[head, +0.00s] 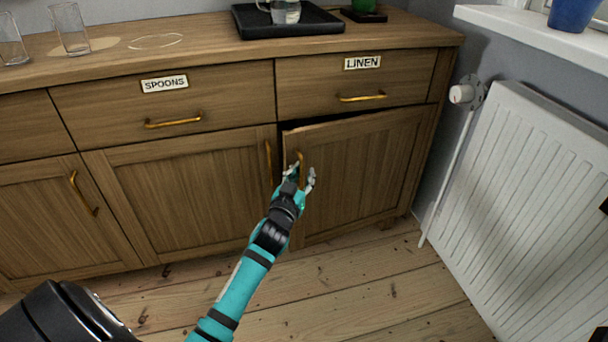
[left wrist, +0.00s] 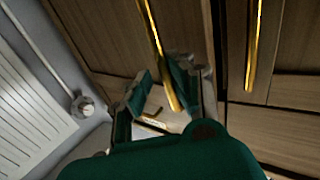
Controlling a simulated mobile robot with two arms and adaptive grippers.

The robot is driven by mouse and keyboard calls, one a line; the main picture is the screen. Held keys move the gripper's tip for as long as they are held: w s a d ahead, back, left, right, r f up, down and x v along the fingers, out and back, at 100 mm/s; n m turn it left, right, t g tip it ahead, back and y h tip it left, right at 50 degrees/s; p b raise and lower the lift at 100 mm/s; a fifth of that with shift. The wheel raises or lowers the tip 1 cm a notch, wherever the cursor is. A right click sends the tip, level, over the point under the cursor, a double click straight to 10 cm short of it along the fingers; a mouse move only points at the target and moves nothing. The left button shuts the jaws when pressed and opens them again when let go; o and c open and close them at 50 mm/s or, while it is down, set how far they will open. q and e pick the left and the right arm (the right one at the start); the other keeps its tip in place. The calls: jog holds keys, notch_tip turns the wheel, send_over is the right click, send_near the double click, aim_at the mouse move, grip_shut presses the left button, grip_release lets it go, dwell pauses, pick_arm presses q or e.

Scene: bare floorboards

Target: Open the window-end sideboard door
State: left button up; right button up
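The window-end sideboard door (head: 365,165) is the right-hand door, under the LINEN drawer. It stands slightly ajar, with a dark gap along its top and left edge. Its upright brass handle (head: 301,163) shows in the head view and also in the left wrist view (left wrist: 157,50). My left gripper (head: 301,177) is at the lower part of this handle. In the left wrist view its fingers (left wrist: 165,92) are apart, one on each side of the handle, with visible space between them. Whether one finger touches the handle is unclear. My right gripper is not in view.
The middle door (head: 190,190) and left door (head: 60,220) are shut, as are the SPOONS drawer (head: 165,100) and LINEN drawer (head: 355,83). A white radiator (head: 530,190) with a valve (head: 462,94) stands to the right. Bare floorboards (head: 370,290) lie clear before the door.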

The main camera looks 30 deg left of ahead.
pick_arm(q)
jog(key=shift+d+r, duration=0.2)
jog(key=v, duration=1.2)
jog(key=shift+a, duration=0.1)
